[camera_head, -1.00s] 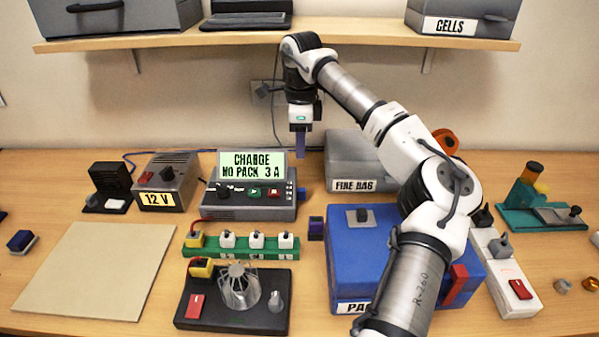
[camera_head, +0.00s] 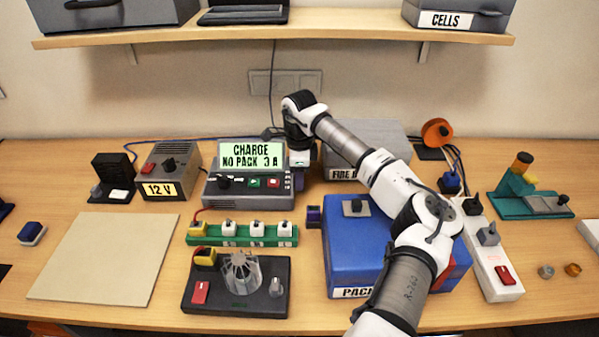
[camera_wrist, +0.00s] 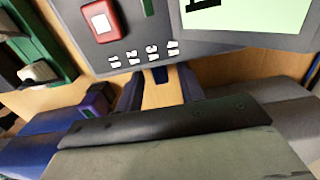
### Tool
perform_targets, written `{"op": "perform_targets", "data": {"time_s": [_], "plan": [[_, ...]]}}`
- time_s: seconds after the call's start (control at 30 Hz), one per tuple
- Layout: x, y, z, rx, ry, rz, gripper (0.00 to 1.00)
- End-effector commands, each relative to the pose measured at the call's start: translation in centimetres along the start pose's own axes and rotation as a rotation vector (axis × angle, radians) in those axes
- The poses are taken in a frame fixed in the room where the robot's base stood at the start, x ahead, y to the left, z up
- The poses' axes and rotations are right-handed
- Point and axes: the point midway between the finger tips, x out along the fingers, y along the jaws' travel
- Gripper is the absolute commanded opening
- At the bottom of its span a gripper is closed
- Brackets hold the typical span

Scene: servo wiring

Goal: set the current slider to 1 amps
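The charger (camera_head: 250,200) is a grey box in the middle of the table. Its green display (camera_head: 250,155) reads "CHARGE NO PACK 3 A". In the wrist view the charger's edge (camera_wrist: 205,42) carries a row of number marks. My gripper (camera_head: 299,180) is down at the charger's right side. In the wrist view my gripper (camera_wrist: 160,92) is open, its two dark fingers on either side of the knob, with bare table between them. Whether a finger touches the knob cannot be told.
Red (camera_head: 274,183) and green buttons sit on the charger's front. A grey box (camera_head: 345,174) stands behind right, a blue pack box (camera_head: 345,240) in front right. A green strip (camera_head: 242,241) with switches lies in front, a 12 V supply (camera_head: 165,170) left.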

Motion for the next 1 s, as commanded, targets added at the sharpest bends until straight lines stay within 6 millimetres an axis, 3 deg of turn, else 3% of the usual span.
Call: {"op": "perform_targets", "data": {"time_s": [0.27,0.6,1.0], "plan": [[0.24,0.00,0.01,0.000,0.000,0.000,0.38],[0.20,0.00,0.03,0.000,-0.001,0.000,0.00],[0.23,-0.14,0.04,0.000,-0.001,0.000,0.00]]}}
